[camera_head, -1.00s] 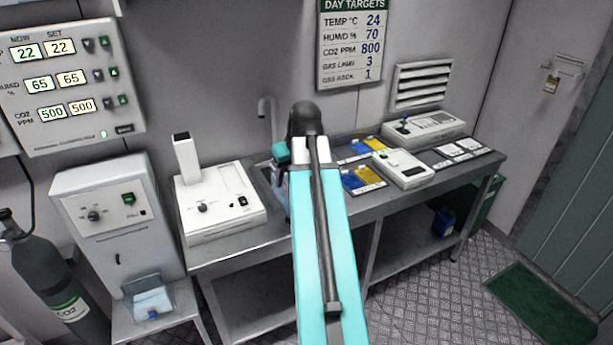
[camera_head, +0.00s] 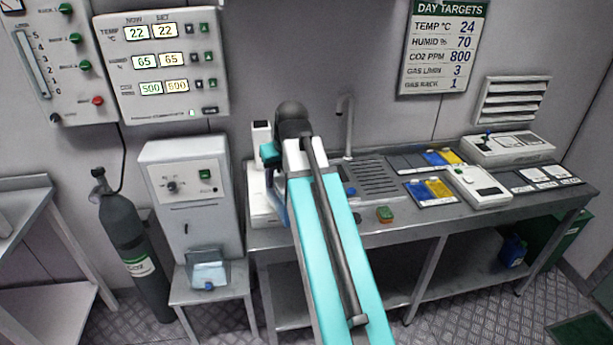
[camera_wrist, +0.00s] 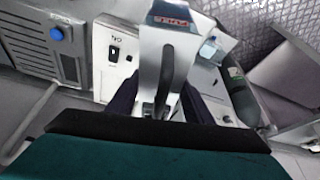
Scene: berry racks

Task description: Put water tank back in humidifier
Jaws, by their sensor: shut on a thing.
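My gripper (camera_wrist: 160,106) is shut on the black handle of a pale grey-white water tank with a red label (camera_wrist: 150,55). In the head view my arm hides most of the gripper and the tank; only a bluish edge shows beside the wrist. The white bench unit with an upright square spout, which looks like the humidifier (camera_head: 259,208), is largely behind my arm. In the wrist view, a white housing with a black switch (camera_wrist: 119,60) lies beside the held tank. Whether the tank touches it, I cannot tell.
A white cabinet (camera_head: 188,190) stands on a stand to the left, with a clear bin (camera_head: 207,272) low in front. A gas cylinder (camera_head: 133,245) stands farther left.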

